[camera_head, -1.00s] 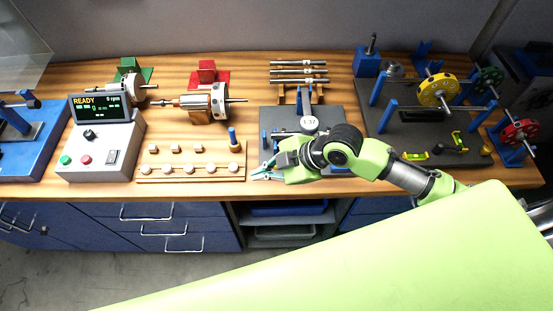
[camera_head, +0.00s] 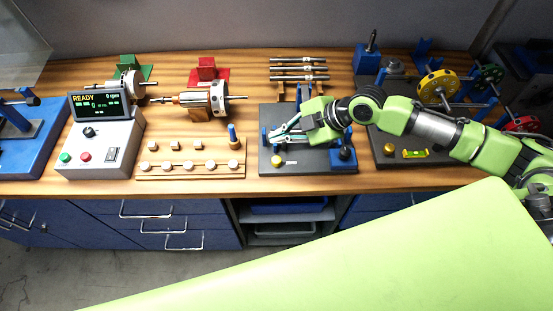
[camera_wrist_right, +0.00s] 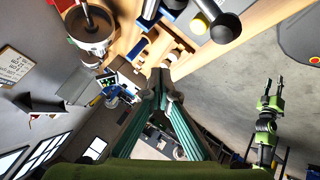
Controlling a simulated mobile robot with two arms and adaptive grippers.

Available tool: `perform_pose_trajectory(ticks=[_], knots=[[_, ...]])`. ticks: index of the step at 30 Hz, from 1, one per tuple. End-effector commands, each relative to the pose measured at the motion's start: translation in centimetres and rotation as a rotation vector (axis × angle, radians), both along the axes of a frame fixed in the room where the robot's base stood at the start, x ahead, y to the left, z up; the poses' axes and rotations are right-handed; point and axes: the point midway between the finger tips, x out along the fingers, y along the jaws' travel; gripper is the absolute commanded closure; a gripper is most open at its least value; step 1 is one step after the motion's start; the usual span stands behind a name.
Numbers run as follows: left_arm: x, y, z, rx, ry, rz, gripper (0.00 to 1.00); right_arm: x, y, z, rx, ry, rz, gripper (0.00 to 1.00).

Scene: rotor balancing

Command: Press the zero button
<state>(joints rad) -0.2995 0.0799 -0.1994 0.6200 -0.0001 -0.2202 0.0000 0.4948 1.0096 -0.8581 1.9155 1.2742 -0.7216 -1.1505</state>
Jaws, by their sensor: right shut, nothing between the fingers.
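A dark plate device (camera_head: 262,165) sits in the middle of the bench, with blue posts and a small brass knob (camera_head: 277,160) near its front left. I cannot tell which part is the zero button; no label is legible. My right gripper (camera_head: 277,134) is shut and empty, over the left part of this plate, behind the brass knob. Its fingers (camera_wrist_right: 160,80) are together in the wrist view. The forearm covers the device's round readout. My left gripper (camera_wrist_right: 272,82) shows in the wrist view, apart from the bench, its fingers spread.
A grey console (camera_head: 105,150) with a READY screen and green and red buttons stands at left. A wooden block (camera_head: 190,172) with several pegs lies left of the plate. Rods (camera_head: 298,69) lie behind it. A stand with coloured wheels (camera_head: 438,88) is at right.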

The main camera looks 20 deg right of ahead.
Motion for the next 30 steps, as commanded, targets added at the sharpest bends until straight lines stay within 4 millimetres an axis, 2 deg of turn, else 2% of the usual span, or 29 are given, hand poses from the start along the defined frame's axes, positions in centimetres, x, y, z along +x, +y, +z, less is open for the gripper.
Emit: perform_pose_trajectory(ticks=[1,15,20,30], knots=[[0.0,0.0,-0.7,0.0,0.0,0.0,0.69,0.0,0.0,-0.9,0.0,0.001,0.0,1.0],[0.0,0.0,-5.7,0.0,-0.001,0.0,0.69,0.0,0.0,-7.2,0.0,0.001,0.001,1.0],[0.0,0.0,-6.3,0.0,-0.001,0.0,0.69,0.0,0.0,-8.0,0.0,0.0,0.0,1.0],[0.0,-0.1,-6.2,-0.001,-0.001,0.0,0.69,0.0,0.0,-8.0,0.0,0.0,0.0,1.0]])
